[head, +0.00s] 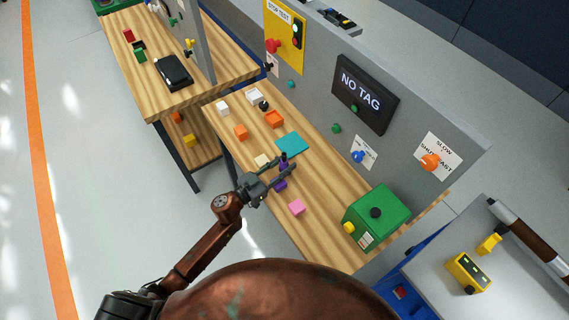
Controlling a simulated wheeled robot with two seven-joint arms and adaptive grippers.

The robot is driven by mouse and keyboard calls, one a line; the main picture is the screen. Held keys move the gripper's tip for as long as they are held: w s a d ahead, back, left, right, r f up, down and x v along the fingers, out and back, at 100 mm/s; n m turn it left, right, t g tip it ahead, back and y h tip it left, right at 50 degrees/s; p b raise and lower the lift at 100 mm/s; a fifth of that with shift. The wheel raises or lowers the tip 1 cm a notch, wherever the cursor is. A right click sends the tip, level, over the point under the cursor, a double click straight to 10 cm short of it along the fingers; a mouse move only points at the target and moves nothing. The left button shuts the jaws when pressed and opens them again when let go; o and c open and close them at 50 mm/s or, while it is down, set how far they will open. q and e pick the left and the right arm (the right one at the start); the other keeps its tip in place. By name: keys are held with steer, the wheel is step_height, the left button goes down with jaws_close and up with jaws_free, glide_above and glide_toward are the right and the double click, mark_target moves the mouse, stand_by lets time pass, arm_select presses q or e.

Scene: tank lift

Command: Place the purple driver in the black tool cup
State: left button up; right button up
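My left gripper (289,169) reaches over the wooden bench from the left, its two fingers pointing to the upper right. A slim dark purple piece (283,165), which looks like the purple driver, shows at the fingers. I cannot tell whether they grip it or only stand around it. A purple block (280,185) lies just below the fingers, partly covered. A small black object (264,105) near the panel, farther up the bench, may be the black tool cup; it is too small to be sure. My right gripper is not in view.
A teal mat (292,144) lies just beyond the gripper. The grey upright panel (320,70) bounds the right side.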

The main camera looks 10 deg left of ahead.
arm_select(q)
steer(key=o, duration=0.3)
